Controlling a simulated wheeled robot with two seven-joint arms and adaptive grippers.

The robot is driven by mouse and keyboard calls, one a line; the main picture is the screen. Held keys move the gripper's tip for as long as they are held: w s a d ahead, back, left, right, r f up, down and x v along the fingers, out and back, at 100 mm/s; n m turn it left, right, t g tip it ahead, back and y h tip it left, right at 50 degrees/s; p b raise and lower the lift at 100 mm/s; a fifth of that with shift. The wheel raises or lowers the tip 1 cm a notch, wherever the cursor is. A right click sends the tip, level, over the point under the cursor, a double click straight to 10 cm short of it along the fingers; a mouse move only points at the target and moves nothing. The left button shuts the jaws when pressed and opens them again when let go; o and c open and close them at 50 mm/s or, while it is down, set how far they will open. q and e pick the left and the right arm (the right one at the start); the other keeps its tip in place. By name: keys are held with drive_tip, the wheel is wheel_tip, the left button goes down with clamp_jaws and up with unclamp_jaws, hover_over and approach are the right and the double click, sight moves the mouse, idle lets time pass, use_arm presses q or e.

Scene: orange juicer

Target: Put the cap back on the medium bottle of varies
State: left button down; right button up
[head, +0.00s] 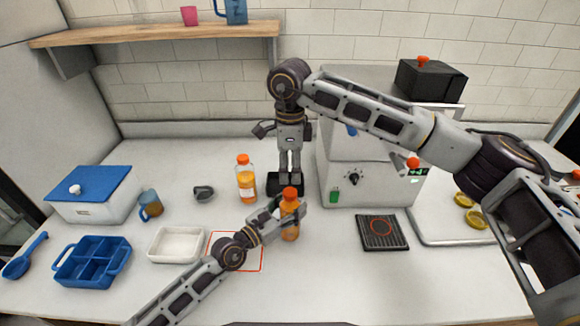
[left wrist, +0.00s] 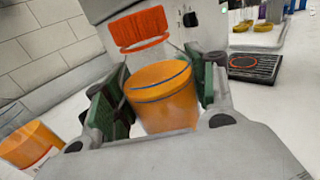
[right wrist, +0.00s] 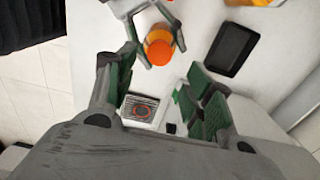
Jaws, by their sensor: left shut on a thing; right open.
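A clear bottle of orange juice (head: 290,233) with an orange cap (head: 289,193) at its top is held upright over the front middle of the counter. My left gripper (head: 287,214) is shut around its body. In the left wrist view the juice bottle (left wrist: 165,100) sits between the green pads, with the orange cap (left wrist: 137,28) above the clear neck. Whether the cap is fully seated cannot be told. My right gripper (head: 290,172) points down just behind and above the bottle. In the right wrist view its fingers (right wrist: 158,98) are open and empty, with the cap (right wrist: 158,48) beyond them.
A second capped juice bottle (head: 246,180) stands behind left. A white tray (head: 177,244), blue divided tray (head: 92,262) and blue-lidded box (head: 95,195) lie left. The grey juicer machine (head: 372,180) and a black plate with a red ring (head: 382,232) are right.

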sight(290, 192)
drive_tip(key=shift+f, duration=4)
drive_tip(key=c, duration=1.1)
drive_tip(key=o, duration=1.2)
drive_tip(key=shift+o, duration=0.2)
drive_tip(key=shift+r, duration=0.15)
wheel_tip(290, 192, up, 12)
